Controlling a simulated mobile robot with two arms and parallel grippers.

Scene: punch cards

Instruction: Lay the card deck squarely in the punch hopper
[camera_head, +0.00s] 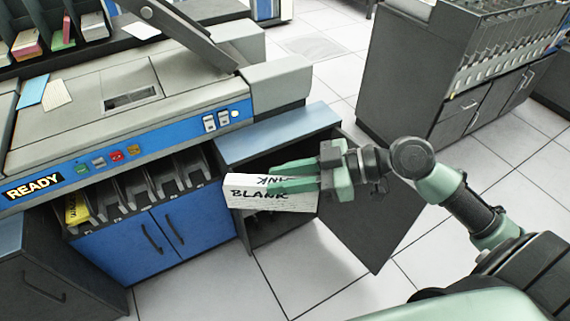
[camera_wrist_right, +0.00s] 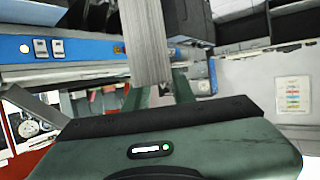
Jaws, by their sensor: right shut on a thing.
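The card deck (camera_head: 245,195) is a white block marked BLANK. My right gripper (camera_head: 275,176) is shut on it and holds it in the air, in front of the open cabinet below the machine's right end. In the right wrist view the deck (camera_wrist_right: 146,45) shows as a grey stack of card edges between the green fingers (camera_wrist_right: 158,95). The punch machine (camera_head: 70,85) is grey with a blue front panel and a READY sign. A recessed slot (camera_head: 132,98) is in its top; I cannot tell whether this is the hopper. My left gripper is out of view.
A dark raised arm or lid (camera_head: 185,35) slants over the machine top. An open cabinet door (camera_head: 365,205) hangs below my right gripper. A blue card (camera_head: 32,91) lies on the machine's left. A grey cabinet (camera_head: 420,75) stands at the back right. White floor is clear between.

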